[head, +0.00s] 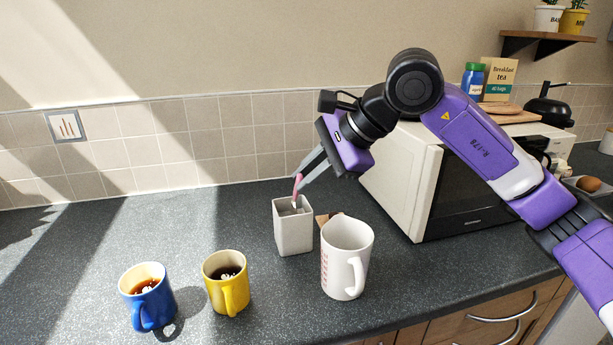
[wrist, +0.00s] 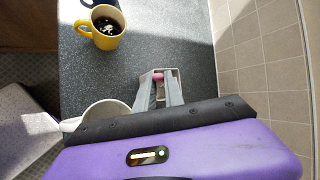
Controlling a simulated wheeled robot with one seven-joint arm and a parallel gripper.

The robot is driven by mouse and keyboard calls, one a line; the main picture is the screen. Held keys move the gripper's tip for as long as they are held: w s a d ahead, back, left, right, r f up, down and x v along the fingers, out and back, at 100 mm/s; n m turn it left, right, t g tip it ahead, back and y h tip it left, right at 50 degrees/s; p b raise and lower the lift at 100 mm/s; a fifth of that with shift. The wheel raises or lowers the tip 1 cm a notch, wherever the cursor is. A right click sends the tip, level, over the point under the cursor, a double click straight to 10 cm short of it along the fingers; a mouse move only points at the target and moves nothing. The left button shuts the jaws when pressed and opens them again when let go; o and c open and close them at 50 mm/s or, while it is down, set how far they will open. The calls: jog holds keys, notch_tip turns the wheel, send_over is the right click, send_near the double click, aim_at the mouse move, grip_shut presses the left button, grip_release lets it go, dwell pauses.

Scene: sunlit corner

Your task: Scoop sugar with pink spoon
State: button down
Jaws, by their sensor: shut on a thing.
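My gripper (head: 309,174) is shut on the pink spoon (head: 297,186), over the mouth of a square white canister (head: 293,230). The spoon hangs down, its lower end inside or just behind the canister's rim; I cannot tell how deep. Any sugar is hidden from view. In the wrist view my gripper (wrist: 159,78) has the pink spoon (wrist: 158,76) between its fingertips, with a little of the canister (wrist: 174,72) showing beyond.
A yellow mug (head: 226,295) and a blue mug (head: 152,310), both with dark liquid, stand front left. A microwave (head: 415,185) is at the right. The back left counter is clear.

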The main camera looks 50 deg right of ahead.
notch_tip(320, 180, up, 7)
jog(key=p, duration=0.2)
dwell(0.6)
jog(key=shift+s+f, duration=0.1)
jog(key=shift+f, duration=0.05)
dwell(0.6)
